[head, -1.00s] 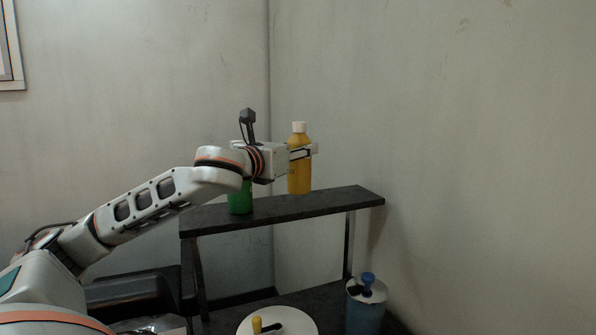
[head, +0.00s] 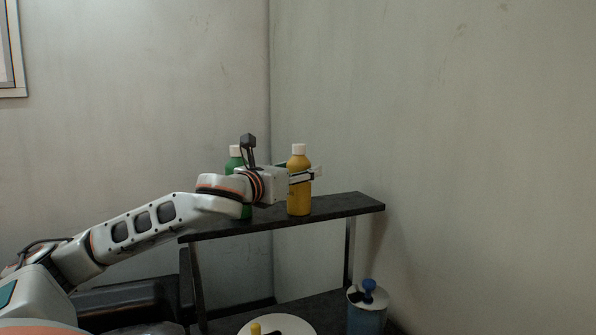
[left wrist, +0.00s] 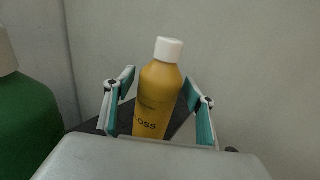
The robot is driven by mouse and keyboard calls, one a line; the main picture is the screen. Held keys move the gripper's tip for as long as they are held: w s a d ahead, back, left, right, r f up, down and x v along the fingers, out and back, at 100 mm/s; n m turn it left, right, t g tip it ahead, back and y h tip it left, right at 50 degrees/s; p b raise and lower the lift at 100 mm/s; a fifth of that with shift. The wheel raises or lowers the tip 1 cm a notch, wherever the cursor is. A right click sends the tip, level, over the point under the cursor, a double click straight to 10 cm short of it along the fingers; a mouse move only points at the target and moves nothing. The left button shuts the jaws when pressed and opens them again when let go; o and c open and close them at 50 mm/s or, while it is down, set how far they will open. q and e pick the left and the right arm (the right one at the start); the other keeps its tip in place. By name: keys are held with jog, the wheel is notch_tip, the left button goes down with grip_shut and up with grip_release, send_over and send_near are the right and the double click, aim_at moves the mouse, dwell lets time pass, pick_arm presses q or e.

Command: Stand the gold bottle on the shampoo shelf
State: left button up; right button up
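The gold bottle (head: 299,196) with a white cap stands upright on the dark shelf (head: 345,205), near its front edge. My left gripper (head: 305,174) is around the bottle at mid-height. In the left wrist view, the gold bottle (left wrist: 157,95) is between the two fingers of the left gripper (left wrist: 160,78), with a gap showing on each side, so the fingers look open. The bottle's base is hidden there by the gripper body. My right gripper is not in view.
A green bottle (head: 236,160) with a white cap stands on the shelf to the left, partly behind my arm; it is also at the left of the wrist view (left wrist: 25,120). Below are a white round lid (head: 290,324) and a blue canister (head: 366,318). The shelf's right end is clear.

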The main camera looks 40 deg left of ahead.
pick_arm(q)
jog(key=shift+r, duration=0.1)
jog(key=shift+s+d+b, duration=0.15)
jog(key=shift+s+b, duration=0.65)
jog(key=shift+s, duration=0.6)
jog(key=s+b, duration=0.3)
jog(key=shift+s+d, duration=0.25)
jog(key=shift+d, duration=0.15)
jog(key=b, duration=0.1)
send_near(293, 172)
jog(key=shift+w+a+r, duration=0.1)
jog(key=shift+w, duration=0.1)
